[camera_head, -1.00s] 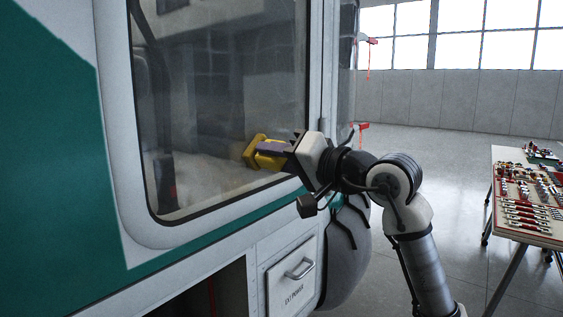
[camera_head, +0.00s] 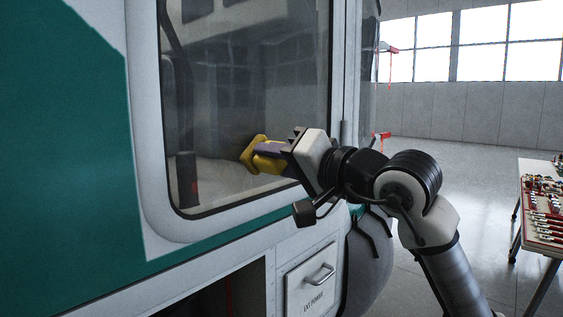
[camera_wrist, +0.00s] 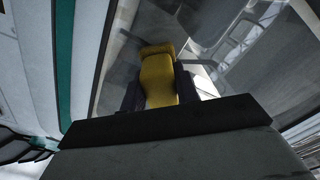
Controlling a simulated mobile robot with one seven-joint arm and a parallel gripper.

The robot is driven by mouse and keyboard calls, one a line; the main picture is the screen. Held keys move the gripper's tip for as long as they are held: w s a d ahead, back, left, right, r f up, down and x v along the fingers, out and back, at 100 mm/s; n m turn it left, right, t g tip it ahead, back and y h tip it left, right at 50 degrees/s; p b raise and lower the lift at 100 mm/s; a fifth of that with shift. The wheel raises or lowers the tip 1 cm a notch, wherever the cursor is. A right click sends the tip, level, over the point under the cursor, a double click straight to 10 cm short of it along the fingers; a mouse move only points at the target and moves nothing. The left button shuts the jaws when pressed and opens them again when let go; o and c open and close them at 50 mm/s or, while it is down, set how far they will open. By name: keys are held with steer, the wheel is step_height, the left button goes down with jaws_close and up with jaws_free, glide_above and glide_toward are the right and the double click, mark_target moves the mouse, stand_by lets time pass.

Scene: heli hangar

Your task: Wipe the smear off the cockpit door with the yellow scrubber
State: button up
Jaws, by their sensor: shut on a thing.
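The cockpit door (camera_head: 138,120) fills the left of the head view, with a large dark window (camera_head: 235,90) in a pale frame. My gripper (camera_head: 272,150) is shut on the yellow scrubber (camera_head: 252,155), which points left at the lower right part of the window. The scrubber's head is at or very close to the glass; I cannot tell whether it touches. In the wrist view the scrubber (camera_wrist: 157,75) sits between the two dark fingers. A faint pale haze (camera_head: 222,172) shows low on the glass left of the scrubber; I cannot tell smear from reflection.
Below the window is a small panel with a handle (camera_head: 320,273), beside a dark open recess (camera_head: 215,300). A table with tools (camera_head: 540,210) stands at the right. The grey floor (camera_head: 470,180) between is clear.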

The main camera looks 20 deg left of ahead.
steer(key=shift+b+v, duration=0.65)
steer(key=shift+v, duration=2.3)
steer(key=shift+s, duration=0.1)
steer(key=b+v, duration=0.1)
steer(key=v, duration=0.2)
steer(key=shift+a, duration=0.1)
